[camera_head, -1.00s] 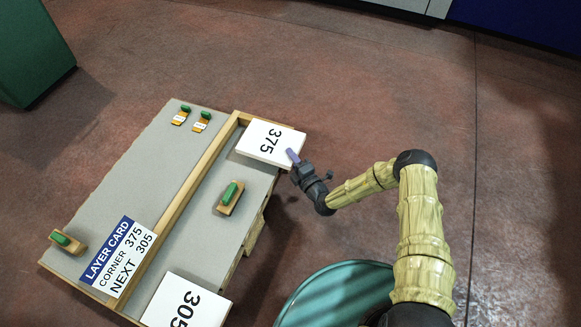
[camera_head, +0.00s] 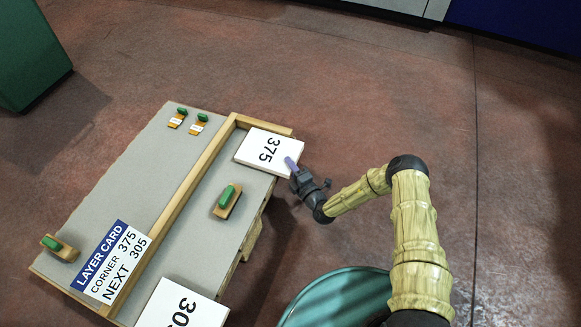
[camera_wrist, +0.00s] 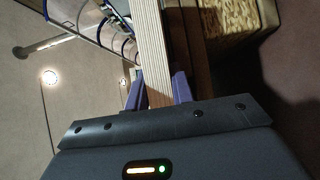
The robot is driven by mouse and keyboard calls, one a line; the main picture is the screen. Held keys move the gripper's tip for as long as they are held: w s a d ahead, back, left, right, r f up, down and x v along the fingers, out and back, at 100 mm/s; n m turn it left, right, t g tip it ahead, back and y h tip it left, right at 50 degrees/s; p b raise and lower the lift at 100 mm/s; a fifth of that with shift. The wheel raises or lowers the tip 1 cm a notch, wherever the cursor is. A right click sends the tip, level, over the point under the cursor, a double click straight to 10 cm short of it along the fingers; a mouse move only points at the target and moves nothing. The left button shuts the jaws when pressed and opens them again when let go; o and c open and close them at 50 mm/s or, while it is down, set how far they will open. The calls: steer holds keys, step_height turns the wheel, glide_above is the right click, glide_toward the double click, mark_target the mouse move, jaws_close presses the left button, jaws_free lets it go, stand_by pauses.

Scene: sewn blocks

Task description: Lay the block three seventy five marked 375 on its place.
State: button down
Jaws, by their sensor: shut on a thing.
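The white block marked 375 (camera_head: 262,148) is at the far right corner of the grey board, close against the wooden rails there. I cannot tell whether it rests fully on the board. My gripper (camera_head: 291,164) is shut on the right edge of this block. In the wrist view, the purple fingers (camera_wrist: 162,92) pinch the block's layered edge (camera_wrist: 152,45) from both sides. The layer card (camera_head: 112,262) lies on the board and reads CORNER 375, NEXT 305.
A wooden piece with a green handle (camera_head: 227,200) stands between the two blocks. Another (camera_head: 60,247) is at the left edge. Two small green-topped tagged pieces stand at the back.

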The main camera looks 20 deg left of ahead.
steer(key=c, duration=1.2)
jaws_free()
steer(key=shift+f, duration=0.1)
steer(key=shift+s+d+r, duration=0.1)
steer(key=shift+d+r, duration=0.05)
steer(key=shift+r, duration=0.05)
steer(key=p+v, duration=0.6)
steer(key=v, duration=0.5)
steer(key=shift+s+d+p, duration=0.15)
steer(key=shift+s+p, duration=0.2)
steer(key=shift+p, duration=0.05)
steer(key=shift+d, duration=0.1)
